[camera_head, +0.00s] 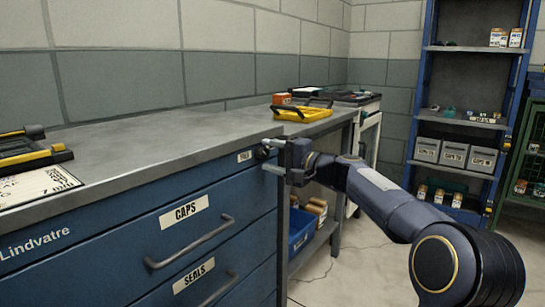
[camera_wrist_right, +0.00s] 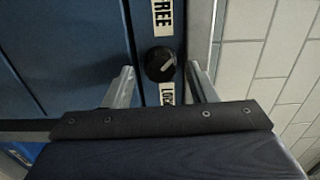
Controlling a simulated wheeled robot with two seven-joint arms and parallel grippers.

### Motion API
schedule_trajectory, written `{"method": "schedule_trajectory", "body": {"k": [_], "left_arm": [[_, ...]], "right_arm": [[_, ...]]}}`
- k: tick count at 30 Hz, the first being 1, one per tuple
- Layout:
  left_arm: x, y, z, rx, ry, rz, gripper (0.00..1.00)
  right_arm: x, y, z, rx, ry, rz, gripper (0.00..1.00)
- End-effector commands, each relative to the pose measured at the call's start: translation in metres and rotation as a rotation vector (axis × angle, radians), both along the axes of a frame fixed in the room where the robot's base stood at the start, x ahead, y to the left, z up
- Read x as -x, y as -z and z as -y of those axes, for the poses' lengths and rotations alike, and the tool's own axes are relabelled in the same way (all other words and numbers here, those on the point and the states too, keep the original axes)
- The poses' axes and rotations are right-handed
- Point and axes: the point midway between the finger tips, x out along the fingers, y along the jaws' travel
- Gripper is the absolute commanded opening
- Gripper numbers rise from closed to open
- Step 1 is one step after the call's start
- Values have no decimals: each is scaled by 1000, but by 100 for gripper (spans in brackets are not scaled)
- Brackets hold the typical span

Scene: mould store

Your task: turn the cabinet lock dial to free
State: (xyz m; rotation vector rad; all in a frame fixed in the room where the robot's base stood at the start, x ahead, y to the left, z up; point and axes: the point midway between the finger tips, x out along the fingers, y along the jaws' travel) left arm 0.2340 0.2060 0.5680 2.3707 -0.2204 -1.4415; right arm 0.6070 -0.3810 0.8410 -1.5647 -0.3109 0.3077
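The lock dial (camera_wrist_right: 160,63) is a round black knob with a pale pointer mark slanting toward the upper right in the right wrist view. A FREE label (camera_wrist_right: 163,16) is above it and a LOCKED label (camera_wrist_right: 167,93), partly hidden, is below it. My right gripper (camera_wrist_right: 162,80) is open, with one finger on each side of the dial and visible gaps to it. In the head view, my right gripper (camera_head: 267,156) is at the upper right corner of the blue cabinet (camera_head: 120,245), where the dial is mostly hidden. My left gripper is not in view.
CAPS and SEALS drawers have protruding handles (camera_head: 190,243) left of the gripper. A blue bin (camera_head: 302,228) is under the bench. Blue shelving (camera_head: 425,90) stands at the back right, with open floor before it.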

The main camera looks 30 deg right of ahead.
Motion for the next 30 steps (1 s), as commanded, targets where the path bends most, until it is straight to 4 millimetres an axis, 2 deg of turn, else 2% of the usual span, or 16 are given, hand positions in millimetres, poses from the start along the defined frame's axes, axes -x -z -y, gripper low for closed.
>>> {"method": "schedule_trajectory", "body": {"k": [8,21,30], "left_arm": [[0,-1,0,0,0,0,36],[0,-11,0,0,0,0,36],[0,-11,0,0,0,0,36]], "right_arm": [[5,-1,3,-1,1,0,52],[65,-1,28,0,2,0,52],[72,0,30,-1,0,1,52]]}}
